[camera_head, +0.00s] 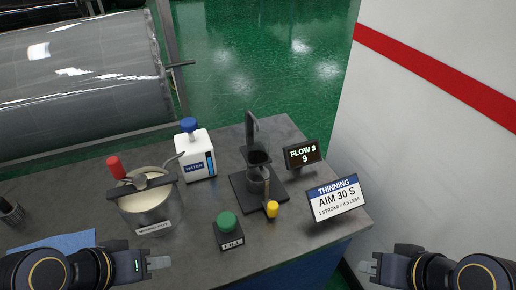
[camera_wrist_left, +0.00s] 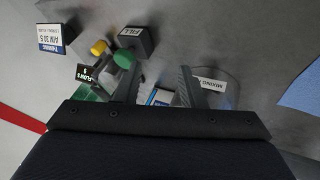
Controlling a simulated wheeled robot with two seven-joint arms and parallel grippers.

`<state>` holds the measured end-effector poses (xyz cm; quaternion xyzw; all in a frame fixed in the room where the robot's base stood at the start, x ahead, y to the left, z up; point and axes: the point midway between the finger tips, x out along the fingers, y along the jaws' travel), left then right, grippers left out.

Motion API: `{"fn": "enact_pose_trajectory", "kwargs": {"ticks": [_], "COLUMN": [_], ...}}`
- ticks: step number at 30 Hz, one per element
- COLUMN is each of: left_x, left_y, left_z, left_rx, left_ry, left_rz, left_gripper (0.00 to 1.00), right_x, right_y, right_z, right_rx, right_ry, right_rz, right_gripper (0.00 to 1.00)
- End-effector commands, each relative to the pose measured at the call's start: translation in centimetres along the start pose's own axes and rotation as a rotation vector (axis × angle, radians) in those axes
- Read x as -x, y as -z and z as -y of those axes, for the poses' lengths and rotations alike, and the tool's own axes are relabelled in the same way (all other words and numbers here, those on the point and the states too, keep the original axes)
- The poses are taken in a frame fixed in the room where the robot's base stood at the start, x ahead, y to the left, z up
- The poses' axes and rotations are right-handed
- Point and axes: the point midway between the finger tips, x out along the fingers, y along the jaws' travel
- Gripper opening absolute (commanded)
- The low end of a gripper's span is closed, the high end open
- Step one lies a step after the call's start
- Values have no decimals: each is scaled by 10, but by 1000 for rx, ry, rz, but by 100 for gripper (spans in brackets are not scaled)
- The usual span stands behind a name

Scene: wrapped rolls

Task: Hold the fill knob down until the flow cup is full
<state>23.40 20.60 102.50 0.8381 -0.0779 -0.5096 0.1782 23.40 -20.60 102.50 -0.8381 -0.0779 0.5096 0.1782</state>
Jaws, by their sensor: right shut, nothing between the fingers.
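The green fill knob (camera_head: 227,220) sits on a dark box labelled FILL near the front of the grey table. In the left wrist view the green knob (camera_wrist_left: 124,60) shows close to one finger, with a gap that I cannot judge. The dark flow cup (camera_head: 258,172) stands in its stand behind the knob; its fill level cannot be made out. My right gripper (camera_head: 368,268) is shut and empty, low at the right.
A mixing pot (camera_head: 148,208), a white water bottle (camera_head: 195,158) and a blue cloth (camera_head: 60,245) are on the left. A yellow knob (camera_head: 272,209) is at the cup stand. A display (camera_head: 303,154) reads FLOW S 9; a sign (camera_head: 337,200) reads THINNING AIM 30 S.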

Motion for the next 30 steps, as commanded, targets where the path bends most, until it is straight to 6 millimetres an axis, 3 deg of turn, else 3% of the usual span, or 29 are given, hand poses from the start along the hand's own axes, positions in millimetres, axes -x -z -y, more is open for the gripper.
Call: {"fn": "enact_pose_trajectory", "kwargs": {"ticks": [3,8,12,20,24,30], "left_x": [0,2,6,1,-12,-35], "left_y": [0,5,24,85,115,141], "left_z": [0,-2,-10,-46,-74,-118], "left_rx": [0,4,28,111,153,200], "left_ry": [0,-3,-4,85,189,345], "left_rz": [0,17,88,288,364,402], "left_gripper": [36,15,0,0,0,0], "right_x": [0,0,2,5,7,8], "right_y": [0,0,1,2,3,4], "right_z": [0,0,1,2,3,4], "right_rx": [0,0,0,0,0,0], "right_ry": [0,0,0,0,0,0], "right_rz": [0,0,0,0,0,0], "right_gripper": [0,0,0,0,0,0]}}
